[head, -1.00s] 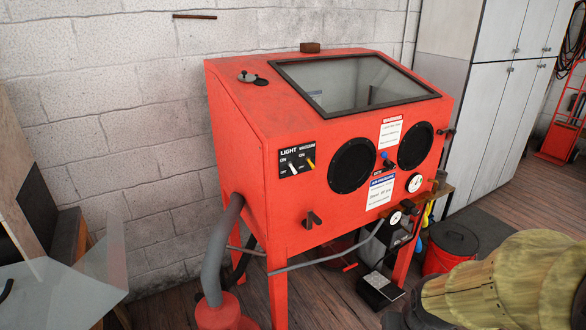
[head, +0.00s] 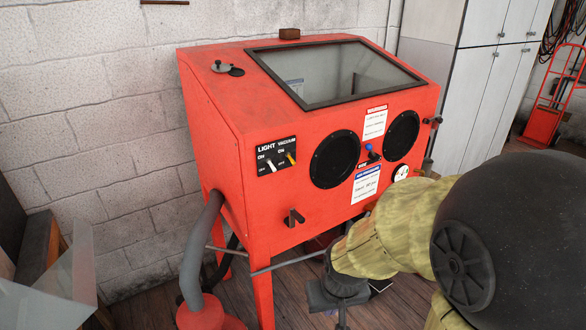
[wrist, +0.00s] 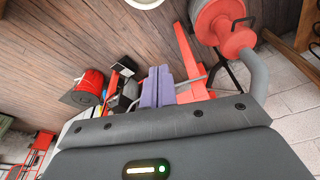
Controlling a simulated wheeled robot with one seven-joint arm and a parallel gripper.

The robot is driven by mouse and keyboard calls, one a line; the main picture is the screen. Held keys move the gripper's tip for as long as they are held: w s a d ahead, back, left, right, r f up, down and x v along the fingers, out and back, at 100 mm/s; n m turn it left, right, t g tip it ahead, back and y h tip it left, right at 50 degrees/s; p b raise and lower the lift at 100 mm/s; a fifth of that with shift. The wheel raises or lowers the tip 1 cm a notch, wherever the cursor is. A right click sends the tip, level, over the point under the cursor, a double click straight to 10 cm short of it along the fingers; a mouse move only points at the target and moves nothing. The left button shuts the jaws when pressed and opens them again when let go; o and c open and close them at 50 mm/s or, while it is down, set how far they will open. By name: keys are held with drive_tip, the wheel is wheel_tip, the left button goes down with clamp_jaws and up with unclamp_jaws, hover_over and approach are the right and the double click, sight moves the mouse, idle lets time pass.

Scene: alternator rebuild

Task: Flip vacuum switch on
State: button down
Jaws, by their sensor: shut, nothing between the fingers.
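My gripper (head: 342,321) hangs low in front of the cabinet, below and to the right of the panel, apart from both. In the wrist view its two purple-grey fingers (wrist: 158,86) are together and empty, above the floor. The switch is not in the wrist view.
Two round black glove ports (head: 335,159) and a dark knob (head: 294,217) are on the cabinet front. A grey hose (head: 195,250) runs to a red canister (head: 208,314) at lower left. A red bucket (wrist: 90,86) stands on the wood floor.

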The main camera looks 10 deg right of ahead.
drive_tip(key=w+a+f+m+t+y, duration=0.15)
drive_tip(key=w+m+t, duration=0.4)
drive_tip(key=w, duration=0.65)
drive_tip(key=w+m+t+y, duration=0.2)
drive_tip(key=w+m+t, duration=0.3)
drive_tip(key=w, duration=0.7)
drive_tip(key=w+d+r+m+t+h, duration=0.1)
drive_tip(key=w+d+r+m+t, duration=0.5)
drive_tip(key=m, duration=0.8)
drive_tip(key=shift+w+d+r+t, duration=0.15)
drive_tip(key=shift+r+t, duration=0.4)
drive_tip(key=shift+t, duration=0.1)
drive_tip(key=shift+w+p, duration=0.1)
drive_tip(key=shift+p, duration=0.2)
